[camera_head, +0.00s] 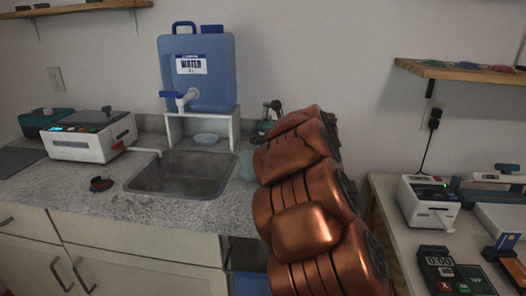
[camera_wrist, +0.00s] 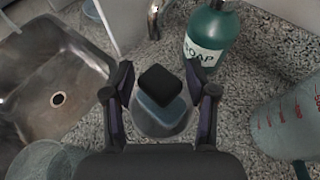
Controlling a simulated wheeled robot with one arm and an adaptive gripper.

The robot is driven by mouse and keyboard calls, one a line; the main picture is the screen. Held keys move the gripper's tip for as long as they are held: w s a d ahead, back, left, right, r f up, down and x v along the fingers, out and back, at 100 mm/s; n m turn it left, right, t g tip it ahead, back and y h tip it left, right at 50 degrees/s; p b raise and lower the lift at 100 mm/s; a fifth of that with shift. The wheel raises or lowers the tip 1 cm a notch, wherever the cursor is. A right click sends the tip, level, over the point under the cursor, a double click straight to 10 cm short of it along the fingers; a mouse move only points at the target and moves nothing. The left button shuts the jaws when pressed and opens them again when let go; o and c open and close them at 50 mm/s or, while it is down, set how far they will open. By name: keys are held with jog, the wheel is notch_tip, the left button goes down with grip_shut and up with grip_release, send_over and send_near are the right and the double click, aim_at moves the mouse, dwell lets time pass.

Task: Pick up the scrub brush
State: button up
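In the wrist view, a black block-shaped top (camera_wrist: 160,86), which looks like part of the scrub brush, stands above a clear round holder (camera_wrist: 150,128). A blue piece (camera_wrist: 165,113) shows below it inside the holder; I cannot tell whether the two are joined. My gripper (camera_wrist: 158,80) points down over the holder, fingers spread on either side of the black top, with narrow gaps visible. In the head view, my copper-coloured arm hides my gripper and this spot.
The sink (camera_wrist: 55,90) is left of the holder. A green soap bottle (camera_wrist: 210,38) stands close behind, right of the tap (camera_wrist: 154,18). A clear measuring jug (camera_wrist: 285,125) stands at right. A blue water container (camera_head: 198,75) sits on a white stand (camera_head: 174,128).

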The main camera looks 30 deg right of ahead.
grip_shut()
jog(key=shift+r, duration=0.1)
